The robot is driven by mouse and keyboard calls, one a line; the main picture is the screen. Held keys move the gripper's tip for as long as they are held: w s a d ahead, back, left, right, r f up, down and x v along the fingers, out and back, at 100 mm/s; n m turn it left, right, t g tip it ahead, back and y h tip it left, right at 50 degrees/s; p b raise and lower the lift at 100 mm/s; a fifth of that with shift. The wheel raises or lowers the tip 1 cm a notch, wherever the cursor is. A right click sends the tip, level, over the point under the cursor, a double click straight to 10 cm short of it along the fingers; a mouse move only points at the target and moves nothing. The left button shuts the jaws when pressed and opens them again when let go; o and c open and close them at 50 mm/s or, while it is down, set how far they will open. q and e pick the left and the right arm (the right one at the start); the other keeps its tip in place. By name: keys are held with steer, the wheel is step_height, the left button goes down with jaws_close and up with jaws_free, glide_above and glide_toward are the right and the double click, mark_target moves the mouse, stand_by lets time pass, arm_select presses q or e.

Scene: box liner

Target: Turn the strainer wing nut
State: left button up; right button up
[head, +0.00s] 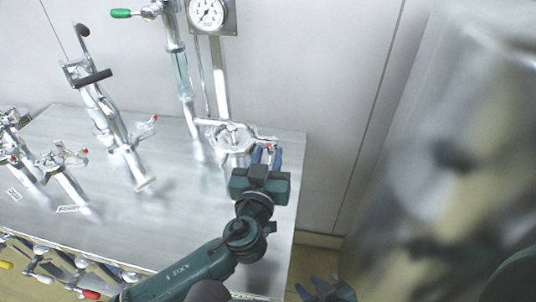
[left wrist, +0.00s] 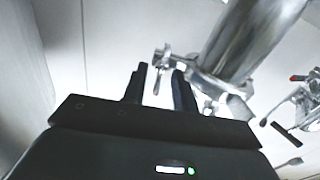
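The strainer (head: 232,137) is a shiny round metal housing on the pipework near the table's right end. A small metal wing nut (head: 267,140) sticks out at its right side. In the left wrist view the wing nut (left wrist: 161,56) shows just beyond the fingertips, in line with the gap between them. My left gripper (head: 267,156) is open, its two fingers apart just below the wing nut. My right gripper (head: 322,290) is low at the bottom edge, partly cut off.
A steel table (head: 150,225) carries several other pipe fittings to the left. A pressure gauge (head: 208,14) and a green-handled valve (head: 122,13) stand above the strainer. A large blurred metal surface (head: 440,130) fills the right side. The wall behind is plain.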

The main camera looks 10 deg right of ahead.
arm_select(q)
steer(key=shift+c, duration=0.6)
jaws_close()
